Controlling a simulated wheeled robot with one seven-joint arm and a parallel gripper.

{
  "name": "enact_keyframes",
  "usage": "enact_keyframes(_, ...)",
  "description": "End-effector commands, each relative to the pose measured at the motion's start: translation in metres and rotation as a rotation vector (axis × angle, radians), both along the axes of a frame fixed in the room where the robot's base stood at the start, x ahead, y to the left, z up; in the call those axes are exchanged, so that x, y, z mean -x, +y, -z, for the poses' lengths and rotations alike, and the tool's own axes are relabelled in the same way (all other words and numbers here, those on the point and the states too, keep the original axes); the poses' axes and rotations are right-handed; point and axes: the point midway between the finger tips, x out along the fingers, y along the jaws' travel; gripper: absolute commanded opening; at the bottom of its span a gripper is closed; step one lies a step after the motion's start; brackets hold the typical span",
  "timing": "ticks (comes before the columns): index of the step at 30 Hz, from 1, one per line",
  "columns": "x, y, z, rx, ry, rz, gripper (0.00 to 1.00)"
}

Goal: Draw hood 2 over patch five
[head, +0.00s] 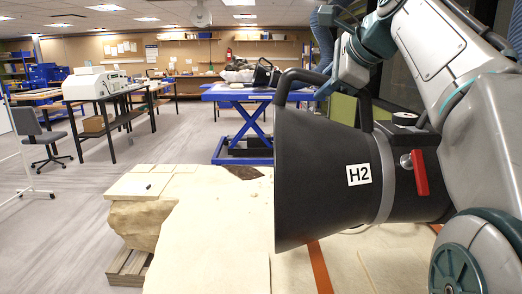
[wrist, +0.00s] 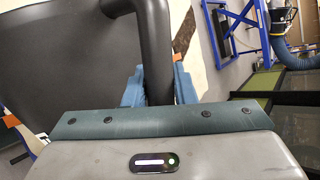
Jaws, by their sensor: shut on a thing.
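Hood 2 (head: 325,165) is a large black cone with a white H2 label, a grey band and a red lever (head: 421,172). It fills the right of the head view, its wide mouth facing left, above the floor beside the pale block. Its black handle (head: 283,90) arches over the top. In the wrist view, my gripper (wrist: 156,90) has its blue fingers on both sides of the handle bar (wrist: 155,45), shut on it. The pale fossil block (head: 215,215) stands at lower centre, with a few flat squares on top. No number is readable, so I cannot tell which is patch five.
The block rests on a wooden pallet (head: 128,268); a small dark item (head: 149,186) lies on it. Behind is a blue lift table (head: 240,96) carrying dark equipment. A workbench (head: 110,98) and office chair (head: 48,145) stand left. Open floor lies between.

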Motion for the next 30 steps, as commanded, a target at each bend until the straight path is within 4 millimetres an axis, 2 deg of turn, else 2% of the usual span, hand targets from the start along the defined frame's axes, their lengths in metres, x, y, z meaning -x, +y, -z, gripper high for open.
enact_keyframes(1,0.007,-0.007,0.001,0.003,0.0,0.007,0.0)
enact_keyframes(18,0.07,-0.048,0.0,0.001,0.0,0.006,0.0)
enact_keyframes(27,0.073,-0.051,-0.001,0.001,0.0,0.005,0.0)
enact_keyframes(28,0.073,-0.051,-0.001,0.001,-0.001,0.005,0.27)
enact_keyframes(30,0.073,-0.051,-0.001,0.0,0.0,0.004,0.46)
